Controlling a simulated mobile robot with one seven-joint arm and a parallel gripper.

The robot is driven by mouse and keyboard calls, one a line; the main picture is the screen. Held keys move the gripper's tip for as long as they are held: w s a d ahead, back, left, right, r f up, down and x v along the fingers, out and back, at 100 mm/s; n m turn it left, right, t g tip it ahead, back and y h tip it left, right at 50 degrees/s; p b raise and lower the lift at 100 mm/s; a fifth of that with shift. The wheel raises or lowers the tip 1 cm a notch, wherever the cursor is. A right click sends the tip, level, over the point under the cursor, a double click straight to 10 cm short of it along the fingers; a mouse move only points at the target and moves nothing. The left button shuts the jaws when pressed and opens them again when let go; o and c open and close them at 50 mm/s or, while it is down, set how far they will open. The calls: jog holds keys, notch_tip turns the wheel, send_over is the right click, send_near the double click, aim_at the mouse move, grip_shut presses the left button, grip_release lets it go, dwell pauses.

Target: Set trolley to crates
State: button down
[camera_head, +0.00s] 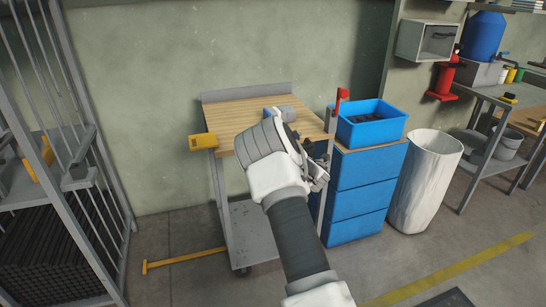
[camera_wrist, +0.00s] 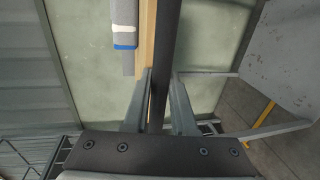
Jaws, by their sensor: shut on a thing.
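The trolley (camera_head: 240,222) has a wooden top, a grey frame and a low grey shelf, and stands against the wall. The blue crates (camera_head: 355,190) are stacked close to its right side, with an open blue bin (camera_head: 372,128) on top holding dark items. My gripper (camera_head: 318,178) is at the trolley's right side. In the wrist view, my gripper (camera_wrist: 159,98) is shut on a dark bar (camera_wrist: 166,40), apparently the trolley's handle. My arm hides part of the trolley top and right side in the head view.
A white bin (camera_head: 425,180) stands right of the crates, before a grey workbench (camera_head: 490,130). A barred rack (camera_head: 75,130) stands at left. The floor between rack and trolley is mostly clear.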

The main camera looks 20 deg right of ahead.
jog(key=shift+s+d, duration=0.1)
jog(key=shift+d, duration=0.6)
jog(key=c, duration=0.7)
grip_release()
jog(key=shift+d, duration=0.1)
jog(key=shift+c, duration=0.2)
jog(key=p+v, duration=0.2)
jog(key=v, duration=1.5)
jog(key=shift+p, duration=0.4)
jog(key=shift+s+r, duration=0.1)
